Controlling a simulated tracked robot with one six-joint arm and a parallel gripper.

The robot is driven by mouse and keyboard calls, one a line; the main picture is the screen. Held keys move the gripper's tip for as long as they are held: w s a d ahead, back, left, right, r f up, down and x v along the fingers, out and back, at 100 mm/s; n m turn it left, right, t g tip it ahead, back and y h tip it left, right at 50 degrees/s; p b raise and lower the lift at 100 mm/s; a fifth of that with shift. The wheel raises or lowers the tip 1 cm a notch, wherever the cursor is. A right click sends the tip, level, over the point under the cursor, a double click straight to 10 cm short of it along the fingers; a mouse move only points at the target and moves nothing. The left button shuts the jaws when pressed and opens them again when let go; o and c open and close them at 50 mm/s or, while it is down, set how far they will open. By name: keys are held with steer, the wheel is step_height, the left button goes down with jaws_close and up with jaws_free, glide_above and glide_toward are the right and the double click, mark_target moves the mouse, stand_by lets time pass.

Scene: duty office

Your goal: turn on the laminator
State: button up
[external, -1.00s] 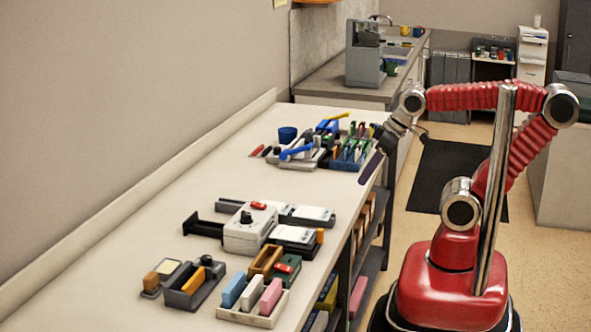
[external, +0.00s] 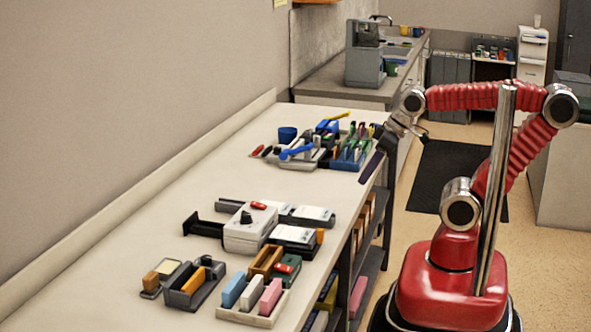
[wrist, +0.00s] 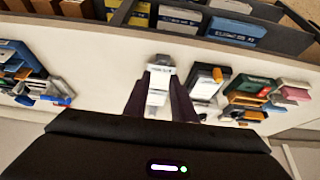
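A light grey box with a black knob and a red switch on top (external: 247,232) stands on the bench in the external view, with a dark tray-like part (external: 203,228) sticking out at its left. It looks most like the laminator, but I cannot be sure. The switch's position is too small to read. My gripper (external: 371,166) hangs over the bench's front edge, beyond this box and apart from it. In the wrist view my gripper (wrist: 160,102) has its two dark fingers apart with nothing held. A white-topped device (wrist: 159,74) shows in the gap, below the fingers.
A white-topped device with an orange part (external: 294,237) stands beside the box. A tray with pink, white and blue blocks (external: 281,308) is nearer the camera. A cluttered organizer (external: 345,160) stands at the far end. The bench (external: 170,215) is bare along the wall.

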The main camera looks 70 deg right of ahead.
steer(key=shift+w+a+f+g, duration=0.15)
steer(key=shift+f, duration=0.25)
steer(key=shift+w+a+f+g, duration=0.1)
steer(key=shift+a+f+g, duration=0.05)
steer(key=shift+f, duration=0.25)
steer(key=c, duration=0.4)
steer(key=shift+w+a+f, duration=0.1)
steer(key=shift+w+a, duration=0.05)
steer(key=shift+w, duration=0.2)
jaws_close()
steer(key=w+a+r+g, duration=0.1)
steer(key=w+a+r, duration=0.2)
steer(key=w, duration=0.5)
steer(key=w+a+r+g, duration=0.1)
steer(key=w+a+r, duration=0.2)
steer(key=w, duration=0.6)
steer(key=w+a+r+g, duration=0.1)
steer(key=w+a+r, duration=0.3)
steer(key=w, duration=0.5)
steer(key=shift+w, duration=0.2)
